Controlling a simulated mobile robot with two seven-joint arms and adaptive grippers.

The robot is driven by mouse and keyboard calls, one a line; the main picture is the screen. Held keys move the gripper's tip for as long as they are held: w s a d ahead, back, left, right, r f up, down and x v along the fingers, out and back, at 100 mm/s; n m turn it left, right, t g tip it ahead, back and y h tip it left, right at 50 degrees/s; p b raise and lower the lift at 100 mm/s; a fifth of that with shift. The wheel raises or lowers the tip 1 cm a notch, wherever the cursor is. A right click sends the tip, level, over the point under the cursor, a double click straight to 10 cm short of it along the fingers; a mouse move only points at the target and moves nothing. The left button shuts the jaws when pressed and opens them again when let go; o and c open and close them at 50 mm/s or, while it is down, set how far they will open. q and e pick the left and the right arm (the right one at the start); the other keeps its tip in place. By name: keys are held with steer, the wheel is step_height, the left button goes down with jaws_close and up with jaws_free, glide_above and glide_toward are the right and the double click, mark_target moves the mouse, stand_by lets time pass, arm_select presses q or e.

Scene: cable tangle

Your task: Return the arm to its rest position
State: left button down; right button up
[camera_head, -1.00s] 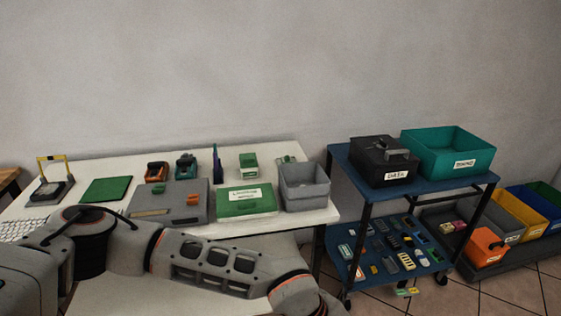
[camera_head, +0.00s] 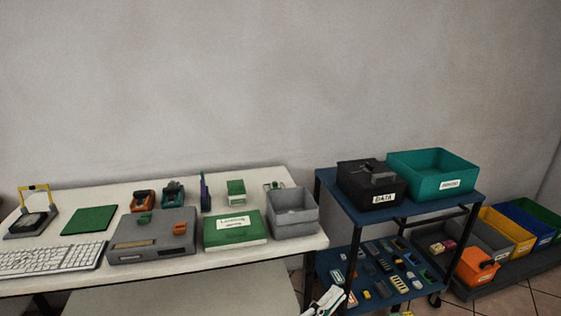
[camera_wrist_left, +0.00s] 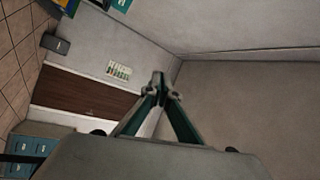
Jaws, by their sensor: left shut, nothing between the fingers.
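My left gripper (camera_wrist_left: 161,88) shows in the left wrist view with its two dark green fingers together at the tips, shut and empty. In the head view a small part of it (camera_head: 325,302) shows at the bottom edge, in front of the blue cart and below the table's right end. The rest of my left arm is out of the head view. My right gripper is not in view.
The white table (camera_head: 60,285) bears a keyboard (camera_head: 50,259), a grey device (camera_head: 150,243), a green box (camera_head: 235,230) and a grey bin (camera_head: 293,215). The blue cart (camera_head: 425,206) carries a black DATA box (camera_head: 368,187) and a teal bin (camera_head: 440,175). Coloured bins stand at right.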

arm_select(q)
steer(key=w+a+f+n+t+y, duration=0.2)
steer(key=a+f+n+y, duration=0.3)
steer(key=a+f+n, duration=0.3)
steer(key=s+a+f+n+g+y, duration=0.2)
steer(key=s+a+f+n+y, duration=0.2)
steer(key=a+f, duration=0.8)
steer(key=s+a+f+n+g+y, duration=0.2)
steer(key=s+a+f+n+y, duration=0.2)
steer(key=s+a+f+n, duration=0.3)
steer(key=s+a+f, duration=0.2)
steer(key=a+f, duration=0.3)
steer(key=shift+s+n+g+y, duration=0.3)
steer(key=shift+g+y, duration=0.1)
steer(key=shift+f, duration=0.1)
